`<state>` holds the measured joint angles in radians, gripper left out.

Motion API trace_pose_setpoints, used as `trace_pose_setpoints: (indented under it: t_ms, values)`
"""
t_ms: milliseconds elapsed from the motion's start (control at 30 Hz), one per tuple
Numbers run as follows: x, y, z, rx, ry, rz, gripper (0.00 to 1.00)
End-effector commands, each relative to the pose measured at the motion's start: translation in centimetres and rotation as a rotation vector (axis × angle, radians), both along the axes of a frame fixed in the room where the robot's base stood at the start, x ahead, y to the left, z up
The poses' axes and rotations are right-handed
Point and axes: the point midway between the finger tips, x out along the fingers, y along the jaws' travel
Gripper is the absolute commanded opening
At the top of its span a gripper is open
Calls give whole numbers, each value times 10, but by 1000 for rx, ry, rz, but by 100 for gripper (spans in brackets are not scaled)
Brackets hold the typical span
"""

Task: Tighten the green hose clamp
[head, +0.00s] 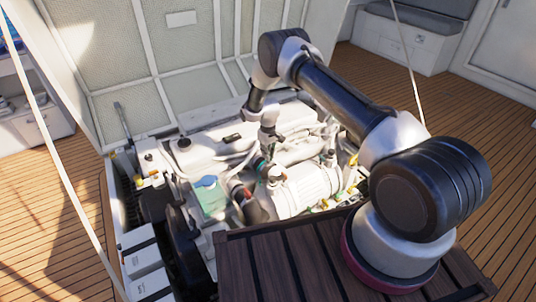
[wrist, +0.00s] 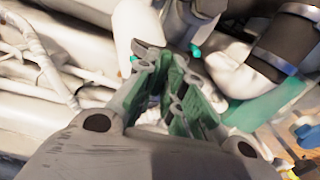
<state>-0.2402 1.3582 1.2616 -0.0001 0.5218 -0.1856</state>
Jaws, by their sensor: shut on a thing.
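My gripper (wrist: 172,58) is in the middle of the wrist view, its two fingers with green inner pads brought close together at the tips. It is shut on a small part of the green hose clamp (wrist: 195,50), of which only teal-green bits show by the fingertips. The fingers hide most of the clamp, so its screw and how tight the band is cannot be told. In the head view my gripper (head: 268,132) points down into the engine among pale hoses, and the clamp cannot be made out there.
A black hose with a pale band (wrist: 272,60) is close on the right in the wrist view. A teal tank with a blue cap (head: 210,196) stands left of my gripper. The raised hatch lid (head: 150,75) is behind the engine, and a slatted wooden top (head: 285,265) is in front.

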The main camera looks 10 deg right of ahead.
Motion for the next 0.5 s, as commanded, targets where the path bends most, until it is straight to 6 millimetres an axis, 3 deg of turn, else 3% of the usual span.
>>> trace_pose_setpoints:
  t_ms: [500]
  values:
    - [0, 0, 0, 0, 0, -129, 0]
